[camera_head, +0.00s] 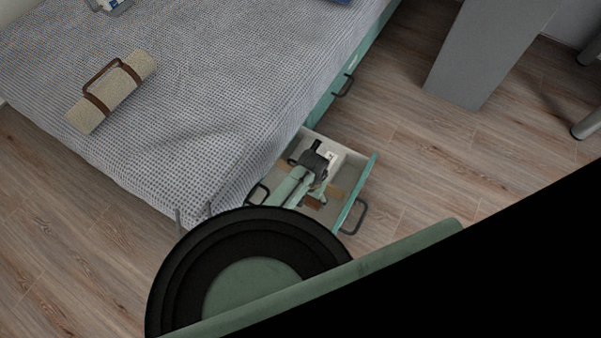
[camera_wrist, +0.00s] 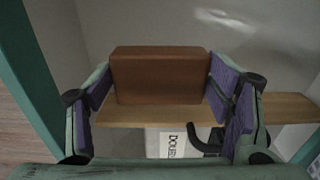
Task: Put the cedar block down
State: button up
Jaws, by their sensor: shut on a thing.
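The cedar block (camera_wrist: 158,75) is a reddish-brown block between the purple pads of my gripper (camera_wrist: 161,86) in the wrist view. My gripper is shut on it. In the head view my gripper (camera_head: 316,160) reaches down into an open drawer (camera_head: 357,197) under the bed. The block cannot be made out clearly there. A pale wooden strip (camera_wrist: 288,107) lies just below the block in the wrist view. I cannot tell whether the block touches it or the drawer floor.
A white box (camera_wrist: 172,143) with printed letters and a dark hooked thing (camera_wrist: 205,140) are close to my gripper in the drawer. The bed (camera_head: 190,110) carries a strapped roll (camera_head: 112,92). A grey panel (camera_head: 485,50) stands right, with clear wood floor between.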

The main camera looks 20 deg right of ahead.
jog(key=shift+f+b, duration=0.45)
jog(key=shift+f, duration=3.15)
jog(key=shift+f, duration=0.15)
jog(key=o, duration=1.2)
notch_tip(320, 180, up, 12)
jog(key=shift+r+p, duration=0.2)
jog(key=shift+p, duration=0.8)
